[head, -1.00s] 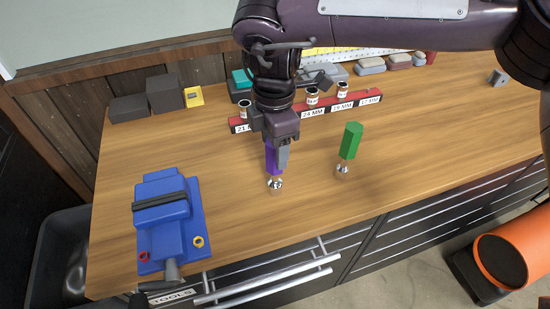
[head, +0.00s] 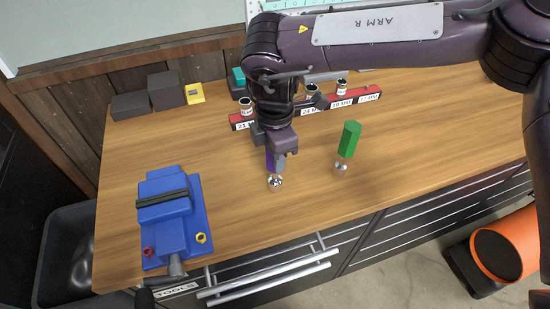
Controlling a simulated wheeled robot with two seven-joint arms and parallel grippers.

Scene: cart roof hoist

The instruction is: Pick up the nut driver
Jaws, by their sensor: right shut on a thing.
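A nut driver with a purple handle (head: 269,161) and a shiny metal socket end (head: 274,183) stands upright on the wooden bench, socket down. My right gripper (head: 278,163) points down from above and is shut on the purple handle; its fingers hide much of it. The socket end appears to be at the bench top. A second driver with a green handle (head: 349,139) and a shiny socket end stands to the right, apart from the gripper. My left gripper does not show.
A blue vise (head: 165,215) sits at the front left of the bench. A red rack (head: 357,97) with size labels and several sockets stands behind my right gripper. Dark boxes (head: 166,92) and a yellow item (head: 195,94) are at the back left. The front middle is clear.

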